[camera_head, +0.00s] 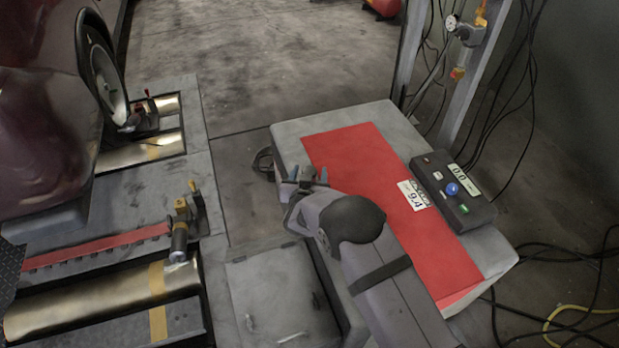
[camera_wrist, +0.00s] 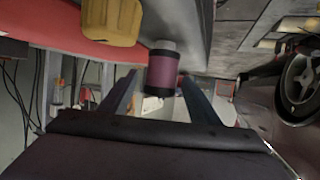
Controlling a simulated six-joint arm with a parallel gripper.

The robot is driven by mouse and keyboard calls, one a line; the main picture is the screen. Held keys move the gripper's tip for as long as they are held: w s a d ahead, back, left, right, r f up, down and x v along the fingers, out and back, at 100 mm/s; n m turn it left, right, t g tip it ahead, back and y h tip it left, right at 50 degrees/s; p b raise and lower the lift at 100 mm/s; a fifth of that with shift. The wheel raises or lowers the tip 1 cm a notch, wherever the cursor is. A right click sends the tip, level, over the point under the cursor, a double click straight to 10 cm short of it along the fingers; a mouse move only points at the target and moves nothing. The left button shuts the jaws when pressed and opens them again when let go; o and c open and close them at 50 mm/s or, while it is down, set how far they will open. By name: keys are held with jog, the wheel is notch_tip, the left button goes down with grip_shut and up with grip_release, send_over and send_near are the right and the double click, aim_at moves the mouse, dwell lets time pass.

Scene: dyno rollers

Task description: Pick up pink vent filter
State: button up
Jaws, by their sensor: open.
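The pink vent filter (camera_wrist: 163,70) is a dull pink cylinder with black bands and a grey end, in the upper middle of the wrist view. My gripper (camera_wrist: 157,80) is open, with one finger on each side of the filter in that picture. I cannot tell whether the filter is between the fingertips or just beyond them, and no contact is clear. In the head view my gripper (camera_head: 305,176) is at the left edge of the red mat (camera_head: 345,150). I cannot make out the filter there; my arm covers part of the area.
A yellow object (camera_wrist: 111,21) stands near the filter in the wrist view. A black control box (camera_head: 453,190) with coloured buttons and a white label card (camera_head: 413,195) are at the mat's right. Metal rollers (camera_head: 100,300) and a dark red car (camera_head: 45,120) are at the left.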

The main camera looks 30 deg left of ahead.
aim_at(310, 170)
jog(key=c, duration=1.2)
jog(key=shift+o, duration=0.2)
notch_tip(310, 170, up, 10)
jog(key=shift+r+p, duration=0.1)
jog(key=shift+p, duration=1)
